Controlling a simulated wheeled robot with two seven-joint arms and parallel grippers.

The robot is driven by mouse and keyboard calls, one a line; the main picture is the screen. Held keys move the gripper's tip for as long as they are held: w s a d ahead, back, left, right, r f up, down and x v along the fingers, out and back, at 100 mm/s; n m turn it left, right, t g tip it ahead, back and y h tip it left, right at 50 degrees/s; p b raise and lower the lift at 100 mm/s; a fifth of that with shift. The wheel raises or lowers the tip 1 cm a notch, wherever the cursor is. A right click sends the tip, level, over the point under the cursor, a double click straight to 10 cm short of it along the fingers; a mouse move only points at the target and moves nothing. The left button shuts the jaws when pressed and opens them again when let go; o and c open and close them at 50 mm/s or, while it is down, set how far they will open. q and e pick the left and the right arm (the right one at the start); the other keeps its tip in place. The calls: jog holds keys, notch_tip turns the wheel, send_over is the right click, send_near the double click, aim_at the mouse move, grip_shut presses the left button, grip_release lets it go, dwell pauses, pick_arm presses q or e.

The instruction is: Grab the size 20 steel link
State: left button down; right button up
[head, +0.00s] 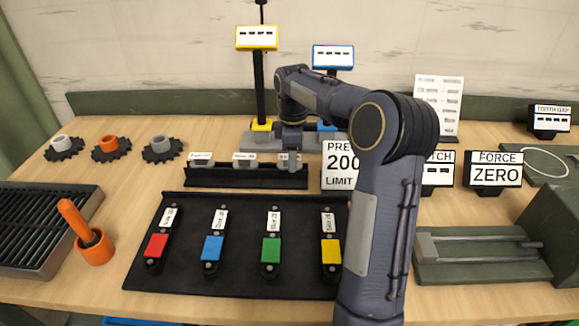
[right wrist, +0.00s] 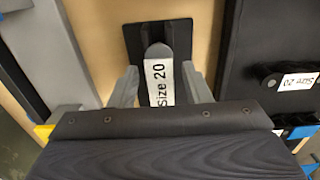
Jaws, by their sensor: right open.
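The size 20 steel link (right wrist: 158,84) shows in the right wrist view as a grey rounded piece with a white "Size 20" label, over a black support. My right gripper (right wrist: 161,88) is open, with one grey finger on each side of the link. Whether the fingers touch it, I cannot tell. In the head view my right gripper (head: 291,160) is down at the right end of the black rack (head: 225,180), covering much of the piece there. My left gripper is not in view.
Two more labelled pieces (head: 201,158) (head: 245,159) sit on the rack. In front lies a black board (head: 190,282) with red, blue, green and yellow blocks. A "PRE 200 LIMIT" sign (head: 339,170) stands close right of the gripper. A yellow-topped post (head: 258,85) stands behind.

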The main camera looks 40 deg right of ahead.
jog(key=shift+f, duration=0.15)
grip_shut()
dwell(0.4)
